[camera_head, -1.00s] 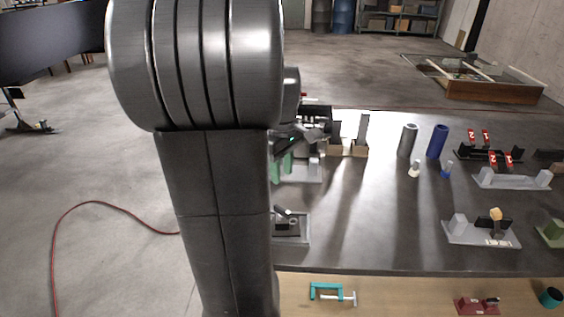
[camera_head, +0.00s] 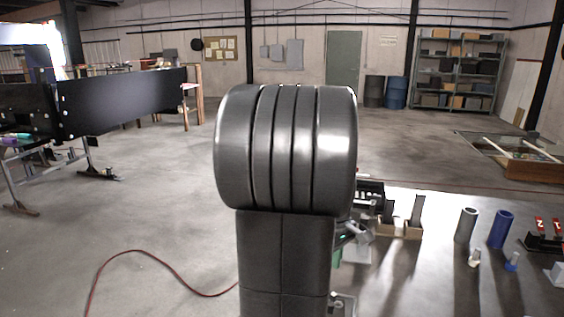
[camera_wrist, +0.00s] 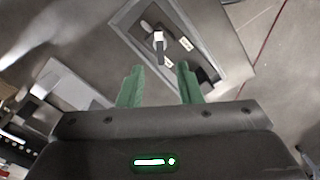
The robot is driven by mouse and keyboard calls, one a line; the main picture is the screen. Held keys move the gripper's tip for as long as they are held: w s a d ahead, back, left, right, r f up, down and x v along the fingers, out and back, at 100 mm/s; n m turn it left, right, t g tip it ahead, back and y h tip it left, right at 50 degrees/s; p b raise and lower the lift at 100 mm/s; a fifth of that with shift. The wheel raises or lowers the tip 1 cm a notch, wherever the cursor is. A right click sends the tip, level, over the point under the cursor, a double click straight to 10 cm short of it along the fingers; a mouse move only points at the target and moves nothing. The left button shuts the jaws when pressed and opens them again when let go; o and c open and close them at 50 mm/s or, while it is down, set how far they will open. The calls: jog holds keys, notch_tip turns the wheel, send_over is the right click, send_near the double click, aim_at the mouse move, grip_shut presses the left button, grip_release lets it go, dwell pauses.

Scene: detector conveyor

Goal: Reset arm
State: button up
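My arm rises in the middle of the head view and hides part of the table behind it. My gripper (camera_wrist: 160,86) shows in the wrist view as two green fingers standing apart with nothing between them, so it is open and empty. Below and beyond the fingertips is a grey tray-like fixture (camera_wrist: 209,60) with a small white-topped part (camera_wrist: 159,42) in it. In the head view the gripper is mostly hidden behind my arm; a bit of green shows at its right edge.
A black conveyor (camera_head: 125,101) stands at left. A red cable (camera_head: 150,256) lies on the open floor. Shelves (camera_head: 455,70) stand at the back.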

notch_tip(320, 180, down, 8)
jog(key=shift+r, duration=0.15)
jog(key=shift+r, duration=0.1)
notch_tip(320, 180, up, 14)
notch_tip(320, 180, down, 14)
jog(key=shift+f, duration=0.15)
jog(key=m+b, duration=0.1)
jog(key=m, duration=0.4)
jog(key=shift+m, duration=0.4)
jog(key=m+b, duration=0.1)
jog(key=m, duration=0.3)
dwell(0.4)
jog(key=shift+s+r, duration=0.1)
jog(key=shift+r, duration=0.1)
